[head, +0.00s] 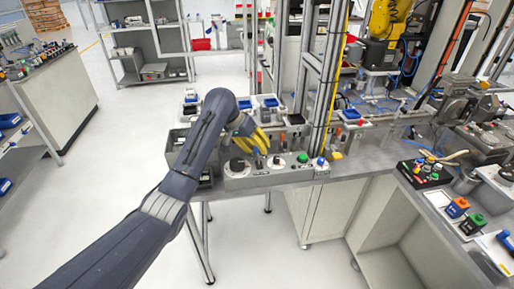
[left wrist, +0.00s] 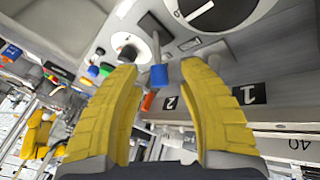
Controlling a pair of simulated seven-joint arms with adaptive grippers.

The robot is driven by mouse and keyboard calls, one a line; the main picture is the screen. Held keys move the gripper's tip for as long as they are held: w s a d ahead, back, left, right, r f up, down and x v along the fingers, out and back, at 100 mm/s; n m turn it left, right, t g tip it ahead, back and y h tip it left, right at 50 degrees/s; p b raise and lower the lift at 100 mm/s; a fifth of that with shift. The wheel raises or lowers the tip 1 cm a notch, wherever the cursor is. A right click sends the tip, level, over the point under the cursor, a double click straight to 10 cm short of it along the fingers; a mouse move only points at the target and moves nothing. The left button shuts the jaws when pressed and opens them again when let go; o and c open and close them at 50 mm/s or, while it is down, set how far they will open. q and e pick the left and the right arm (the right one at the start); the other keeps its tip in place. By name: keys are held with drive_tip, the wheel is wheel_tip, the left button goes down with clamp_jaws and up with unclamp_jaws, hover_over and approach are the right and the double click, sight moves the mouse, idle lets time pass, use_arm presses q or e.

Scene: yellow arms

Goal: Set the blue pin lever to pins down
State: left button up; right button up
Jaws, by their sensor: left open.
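In the left wrist view a lever with a grey stalk and a blue tip (left wrist: 159,76) stands out from a grey panel (left wrist: 225,62). My left gripper (left wrist: 158,68) is open, with one yellow finger on each side of the lever; I cannot tell whether either touches it. In the head view my left gripper (head: 261,141) is over the grey control box (head: 250,181), and its fingers hide the blue-tipped lever there. Black plates marked 2 (left wrist: 170,103) and 1 (left wrist: 249,94) are beside the lever. My right gripper is not in view.
A round black-and-white dial (head: 238,165) is on the box left of my fingers. A green knob (head: 303,157) and a blue knob (head: 321,161) are to the right. A metal post (head: 325,75) rises behind. A dark bin (head: 178,145) stands left of the arm.

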use_arm(q)
drive_tip(key=shift+c, duration=0.2)
clamp_jaws()
idle(0.4)
